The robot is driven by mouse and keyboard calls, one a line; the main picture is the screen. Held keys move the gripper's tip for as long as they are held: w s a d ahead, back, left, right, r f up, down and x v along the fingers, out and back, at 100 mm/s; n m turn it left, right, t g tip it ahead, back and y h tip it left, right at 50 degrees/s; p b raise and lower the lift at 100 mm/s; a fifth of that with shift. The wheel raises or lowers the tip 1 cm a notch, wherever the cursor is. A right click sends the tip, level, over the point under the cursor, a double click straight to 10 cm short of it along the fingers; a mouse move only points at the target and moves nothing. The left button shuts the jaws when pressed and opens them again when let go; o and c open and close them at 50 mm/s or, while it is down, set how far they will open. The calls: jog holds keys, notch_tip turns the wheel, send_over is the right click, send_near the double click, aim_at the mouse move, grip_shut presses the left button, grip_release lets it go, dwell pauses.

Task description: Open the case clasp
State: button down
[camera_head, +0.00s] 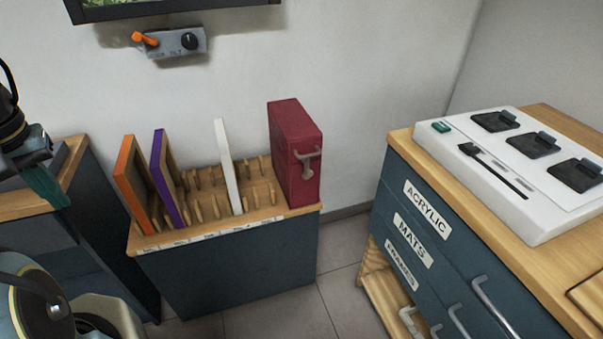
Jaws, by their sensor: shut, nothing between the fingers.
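The case (283,142) is a dark red upright box at the right end of a slotted wooden rack. Its clasp (307,172) is a grey metal piece on the narrow front face. I cannot tell from here how the clasp is fastened. My gripper (50,190) is at the left edge, partly cut off, with teal fingers pointing down. It is shut and empty, well to the left of the case and apart from it.
The rack (250,215) also holds an orange panel (131,180), a purple panel (168,175) and a white panel (228,165). A drawer cabinet (400,225) with a white switch panel (470,180) stands right. Floor (340,270) shows between them.

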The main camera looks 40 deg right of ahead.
jog(key=w+d+f+m+t+h+b, duration=0.1)
jog(key=w+d+f+m+h, duration=0.1)
jog(key=w+d+f+m, duration=0.4)
jog(key=w+d+f+m+t+h+b, duration=0.15)
jog(key=w+d+f+m, duration=0.25)
jog(key=d, duration=0.5)
jog(key=s+d+f+m+g+h, duration=0.1)
jog(key=s+d+m+g+h, duration=0.1)
jog(key=d, duration=0.5)
jog(key=s+d+f+m+g+h, duration=0.1)
jog(key=s+d+m+h, duration=0.3)
jog(key=s+d, duration=0.2)
jog(key=s+d+f+m+g+h+b, duration=0.1)
jog(key=s+d+f+m+g+h, duration=0.1)
jog(key=d, duration=0.6)
jog(key=shift+s+m+g+h, duration=0.35)
jog(key=shift+s+m+h, duration=0.3)
jog(key=shift+s, duration=0.25)
jog(key=p, duration=0.3)
send_near(307, 173)
jog(key=x, duration=0.6)
jog(key=shift+d+f, duration=0.2)
jog(key=shift+d, duration=0.15)
